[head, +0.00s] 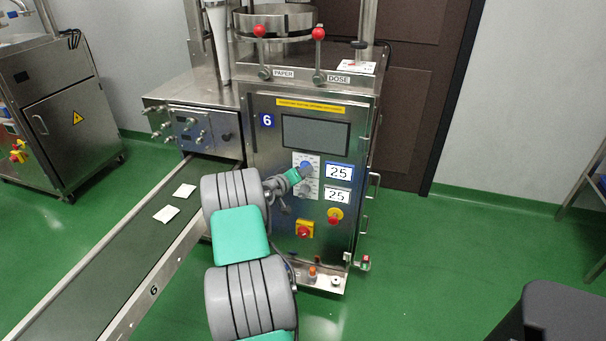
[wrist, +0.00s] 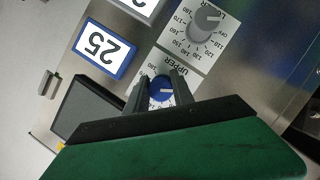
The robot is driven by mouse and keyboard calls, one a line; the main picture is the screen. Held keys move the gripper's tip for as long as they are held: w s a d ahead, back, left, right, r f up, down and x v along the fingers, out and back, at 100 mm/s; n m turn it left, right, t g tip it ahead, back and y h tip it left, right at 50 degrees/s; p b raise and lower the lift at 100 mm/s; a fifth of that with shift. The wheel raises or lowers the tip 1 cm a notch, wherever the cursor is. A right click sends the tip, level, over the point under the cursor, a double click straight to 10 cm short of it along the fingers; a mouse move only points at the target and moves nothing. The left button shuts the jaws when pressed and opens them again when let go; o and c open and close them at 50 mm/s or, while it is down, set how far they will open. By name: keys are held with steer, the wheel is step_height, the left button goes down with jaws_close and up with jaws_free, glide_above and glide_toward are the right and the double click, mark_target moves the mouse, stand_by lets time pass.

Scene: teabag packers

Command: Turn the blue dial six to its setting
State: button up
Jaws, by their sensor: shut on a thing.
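The blue dial (head: 306,165) is on the front panel of the steel machine marked with a blue 6 (head: 267,120). In the wrist view the blue dial (wrist: 161,91) sits between the two dark fingers of my gripper (wrist: 160,78), which is shut on it. Its scale plate reads UPPER, upside down in this view, and the fingers and palm hide part of the scale. I cannot tell its exact setting. A blue-framed display (head: 339,171) beside it reads 25 and also shows in the wrist view (wrist: 101,48).
A grey dial (wrist: 204,24) labelled LOWER sits below the blue dial, with a second 25 display (head: 337,196). A red-and-yellow switch (head: 304,229) and a red button (head: 335,214) are lower down. The conveyor (head: 135,245) with white packets runs left of my arm.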

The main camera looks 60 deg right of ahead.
jaws_close()
steer(key=m+t+b, duration=0.1)
steer(key=m+b, duration=0.2)
steer(key=shift+t+y, duration=0.3)
steer(key=shift+m+t+b, duration=0.3)
steer(key=shift+m+b, duration=0.2)
steer(key=shift+b, duration=0.1)
steer(key=shift+w, duration=0.1)
steer(key=shift+r, duration=0.1)
steer(key=o, duration=0.8)
jaws_free()
steer(key=shift+c, duration=0.2)
